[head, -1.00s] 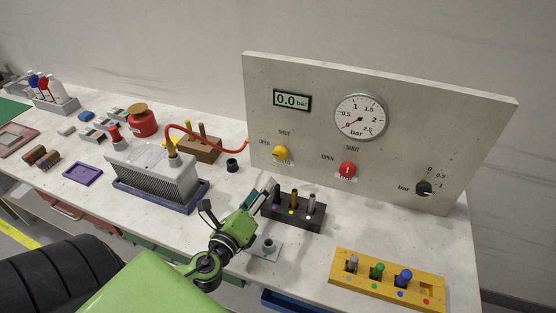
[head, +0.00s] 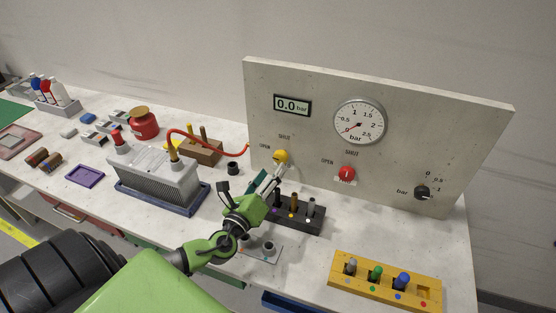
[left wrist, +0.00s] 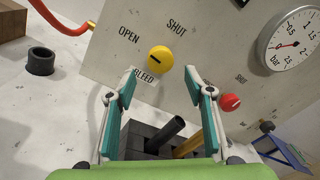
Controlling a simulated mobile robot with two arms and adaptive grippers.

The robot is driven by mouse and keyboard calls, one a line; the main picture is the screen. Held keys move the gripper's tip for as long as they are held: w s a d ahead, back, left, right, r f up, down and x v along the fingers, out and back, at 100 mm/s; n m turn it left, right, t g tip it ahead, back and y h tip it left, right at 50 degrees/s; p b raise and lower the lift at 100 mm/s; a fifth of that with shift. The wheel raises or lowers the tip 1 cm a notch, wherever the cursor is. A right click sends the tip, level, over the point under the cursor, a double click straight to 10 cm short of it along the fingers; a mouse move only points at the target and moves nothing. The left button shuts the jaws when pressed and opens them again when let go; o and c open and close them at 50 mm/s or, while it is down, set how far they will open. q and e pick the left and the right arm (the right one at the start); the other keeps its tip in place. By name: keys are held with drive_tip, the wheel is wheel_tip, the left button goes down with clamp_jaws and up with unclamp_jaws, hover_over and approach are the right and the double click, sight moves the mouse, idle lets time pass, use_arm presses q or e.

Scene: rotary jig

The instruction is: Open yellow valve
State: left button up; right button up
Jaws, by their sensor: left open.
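The yellow valve (head: 281,156) is a round knob on the upright panel, with OPEN and SHUT lettering around it and a BLEED label below. In the left wrist view the yellow valve (left wrist: 160,59) shows a dark line across its face. My left gripper (head: 276,172) is just in front of and below the valve in the head view. In the left wrist view my left gripper (left wrist: 160,82) has its fingers spread apart, with the valve beyond the tips and nothing between them. My right gripper is not in view.
A red valve (head: 346,174), a gauge (head: 359,121) and a black knob (head: 423,193) are also on the panel (head: 440,125). A black holder (head: 312,224) with pegs stands under my left gripper. A red hose (head: 205,137) curves at the left.

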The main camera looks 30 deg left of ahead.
sight(279, 160)
use_arm(q)
drive_tip(key=shift+w+a+p, duration=0.2)
drive_tip(key=shift+w+p, duration=0.05)
drive_tip(key=shift+w, duration=1.1)
drive_tip(key=shift+w+a+p, duration=0.2)
drive_tip(key=shift+w, duration=1.15)
drive_tip(key=c, duration=1.1)
